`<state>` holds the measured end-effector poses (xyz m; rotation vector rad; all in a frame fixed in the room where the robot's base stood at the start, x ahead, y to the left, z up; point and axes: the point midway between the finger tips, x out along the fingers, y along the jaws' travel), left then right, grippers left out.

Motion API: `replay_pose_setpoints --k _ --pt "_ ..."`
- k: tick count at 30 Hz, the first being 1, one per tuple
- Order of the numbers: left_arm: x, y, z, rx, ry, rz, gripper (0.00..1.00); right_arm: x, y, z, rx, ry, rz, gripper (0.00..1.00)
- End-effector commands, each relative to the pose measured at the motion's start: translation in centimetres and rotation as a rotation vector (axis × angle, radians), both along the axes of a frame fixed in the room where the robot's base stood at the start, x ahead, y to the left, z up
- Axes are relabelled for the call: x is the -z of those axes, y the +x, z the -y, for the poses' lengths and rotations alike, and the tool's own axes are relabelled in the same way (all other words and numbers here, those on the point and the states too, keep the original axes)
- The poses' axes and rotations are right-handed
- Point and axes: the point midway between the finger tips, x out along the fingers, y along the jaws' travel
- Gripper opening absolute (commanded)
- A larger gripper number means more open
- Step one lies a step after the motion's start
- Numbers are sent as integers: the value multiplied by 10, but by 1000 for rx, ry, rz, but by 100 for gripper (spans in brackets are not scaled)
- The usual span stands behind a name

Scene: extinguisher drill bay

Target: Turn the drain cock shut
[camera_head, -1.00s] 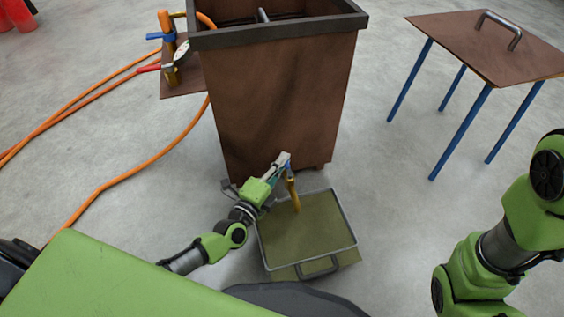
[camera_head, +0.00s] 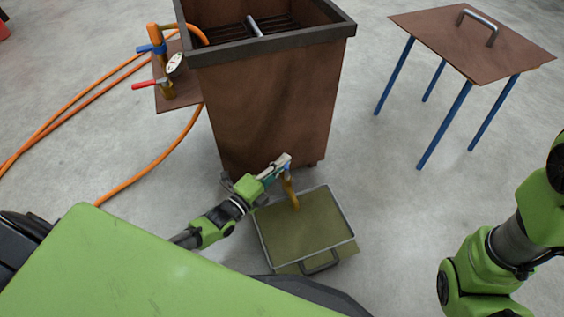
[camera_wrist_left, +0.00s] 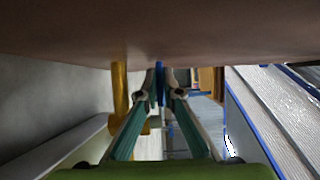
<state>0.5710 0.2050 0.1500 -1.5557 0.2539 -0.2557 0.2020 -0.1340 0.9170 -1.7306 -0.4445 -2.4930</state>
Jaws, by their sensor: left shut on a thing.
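The drain cock is a brass spout (camera_head: 291,190) low on the front of the brown tank (camera_head: 268,105), hanging over a shallow tray. In the left wrist view the brass (camera_wrist_left: 119,88) stands left of my fingers. Its blue handle (camera_wrist_left: 159,74) shows as a thin upright strip between the fingertips. My left gripper (camera_head: 283,162) is shut on this handle, and it also shows in the left wrist view (camera_wrist_left: 160,97). The fingers hide much of the handle, so its exact angle is hard to tell. My right arm shows at the right, its gripper out of frame.
The tray (camera_head: 345,215) with murky green-brown content lies on the floor below the spout. A brown table (camera_head: 450,50) with blue legs stands at right. Orange hoses (camera_head: 135,161) run across the floor at left, near a side shelf with a gauge (camera_head: 175,62) and valves.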

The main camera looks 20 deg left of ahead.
Motion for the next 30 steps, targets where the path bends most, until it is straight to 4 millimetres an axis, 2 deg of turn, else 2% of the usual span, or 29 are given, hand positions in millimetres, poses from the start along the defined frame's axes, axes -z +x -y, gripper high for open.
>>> replay_pose_setpoints --k 5,8,20,23,30 --pt "-1 1 -1 -3 -1 0 0 0 -2 0 0 1 6 0" --pt "-1 1 -1 -3 -1 0 24 0 -3 1 -1 1 6 0" --pt "1 -4 -1 -2 0 -2 24 0 -1 2 -4 7 -2 0" --pt "2 -14 -5 -1 0 -4 24 0 -1 2 -4 6 -1 0" --pt "1 -61 -20 0 1 -5 24 0 -1 1 -3 4 1 0"
